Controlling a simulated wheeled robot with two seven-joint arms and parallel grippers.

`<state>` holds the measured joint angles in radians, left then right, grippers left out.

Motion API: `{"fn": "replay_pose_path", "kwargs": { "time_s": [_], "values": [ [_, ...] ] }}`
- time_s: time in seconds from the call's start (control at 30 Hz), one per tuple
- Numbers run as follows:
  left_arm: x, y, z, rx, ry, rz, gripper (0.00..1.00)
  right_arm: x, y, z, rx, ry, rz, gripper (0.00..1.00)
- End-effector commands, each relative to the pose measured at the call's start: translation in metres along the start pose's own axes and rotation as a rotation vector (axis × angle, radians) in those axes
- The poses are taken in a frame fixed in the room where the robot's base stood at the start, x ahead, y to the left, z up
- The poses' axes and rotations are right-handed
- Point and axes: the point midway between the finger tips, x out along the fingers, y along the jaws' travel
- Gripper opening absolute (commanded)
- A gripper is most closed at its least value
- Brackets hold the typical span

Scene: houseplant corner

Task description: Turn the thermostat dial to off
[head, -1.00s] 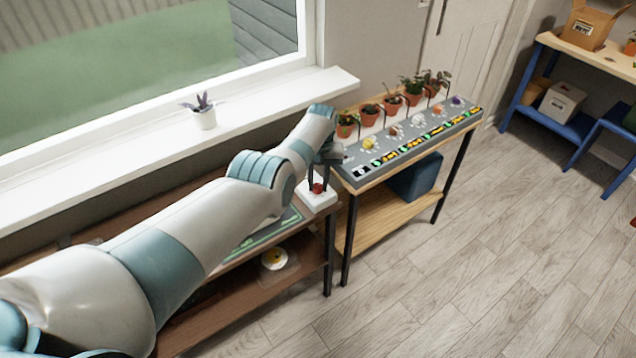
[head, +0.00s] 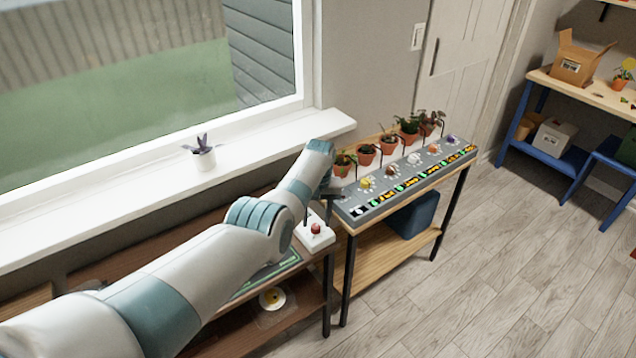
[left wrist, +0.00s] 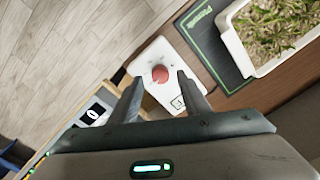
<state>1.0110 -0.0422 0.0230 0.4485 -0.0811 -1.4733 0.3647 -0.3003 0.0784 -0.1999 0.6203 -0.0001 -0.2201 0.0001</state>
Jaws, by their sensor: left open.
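The thermostat dial is a round red knob (head: 315,229) on a white box (head: 318,242) at the right end of the brown bench. In the left wrist view the dial (left wrist: 160,74) shows between and beyond my open fingertips, on its white box (left wrist: 150,57). My left gripper (head: 318,213) is open and empty, just above the dial and apart from it. My right gripper is not in view.
A grey panel (head: 378,199) with small coloured knobs and several potted plants stands right of the box. A planter (left wrist: 226,40) and dark mat (left wrist: 205,50) lie beside the box. The white windowsill (head: 250,133) runs behind my arm. The floor at right is mostly clear.

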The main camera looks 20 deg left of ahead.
Motion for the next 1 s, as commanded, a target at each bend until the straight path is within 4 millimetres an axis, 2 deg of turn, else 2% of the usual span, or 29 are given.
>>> {"fn": "replay_pose_path", "kwargs": {
  "time_s": [0.03, 0.23, 0.7, 0.8, 1.0],
  "values": [
    [-0.011, 0.0, 0.0, 0.0, 0.002, 0.001, 0.43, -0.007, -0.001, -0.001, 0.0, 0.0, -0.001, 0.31],
    [-0.039, 0.0, 0.0, 0.0, 0.002, 0.001, 0.43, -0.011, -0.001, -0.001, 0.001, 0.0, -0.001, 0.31],
    [-0.125, 0.0, 0.0, 0.0, 0.002, 0.0, 0.43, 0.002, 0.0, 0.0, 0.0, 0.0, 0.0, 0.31],
    [-0.137, 0.0, -0.001, 0.0, 0.002, 0.0, 0.43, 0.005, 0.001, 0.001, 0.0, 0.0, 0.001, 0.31],
    [-0.15, 0.0, 0.0, 0.0, -0.001, -0.001, 0.43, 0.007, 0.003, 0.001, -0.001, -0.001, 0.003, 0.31]
  ]
}}
